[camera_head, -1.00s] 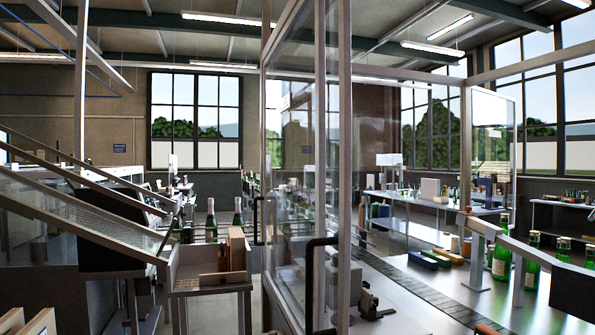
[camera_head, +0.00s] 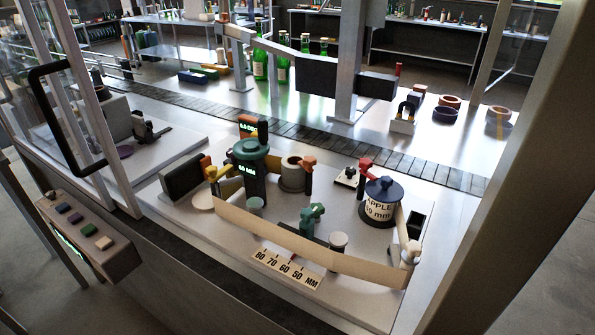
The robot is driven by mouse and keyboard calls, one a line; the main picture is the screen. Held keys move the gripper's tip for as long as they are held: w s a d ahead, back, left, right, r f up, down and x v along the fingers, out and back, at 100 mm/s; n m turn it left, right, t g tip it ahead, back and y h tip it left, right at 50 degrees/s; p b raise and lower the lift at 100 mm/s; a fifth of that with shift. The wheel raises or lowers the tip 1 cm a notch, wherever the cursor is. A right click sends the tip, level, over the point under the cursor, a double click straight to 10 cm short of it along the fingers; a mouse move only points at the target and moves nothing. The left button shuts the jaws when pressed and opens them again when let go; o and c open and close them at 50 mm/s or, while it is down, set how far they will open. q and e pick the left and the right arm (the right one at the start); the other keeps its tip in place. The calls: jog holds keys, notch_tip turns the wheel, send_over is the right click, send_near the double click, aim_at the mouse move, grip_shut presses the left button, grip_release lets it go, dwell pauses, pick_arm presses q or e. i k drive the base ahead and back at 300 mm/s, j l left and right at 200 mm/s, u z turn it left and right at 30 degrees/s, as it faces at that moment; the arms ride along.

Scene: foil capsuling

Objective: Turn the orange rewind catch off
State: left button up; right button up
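Neither of my grippers is in view.
A cream web (camera_head: 300,252) runs along the deck's front, past a spool with printed label (camera_head: 379,207). A button box (camera_head: 88,234) hangs at the left front. A glass guard door with black handle (camera_head: 62,115) stands left. Green bottles (camera_head: 283,70) stand behind the conveyor (camera_head: 340,145).

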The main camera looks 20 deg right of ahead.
aim_at(307, 162)
jog(key=i+j+z, duration=0.15)
jog(key=j+z, duration=0.25)
jog(key=j, duration=0.65)
jog(key=j+z, duration=0.4)
jog(key=j, duration=0.65)
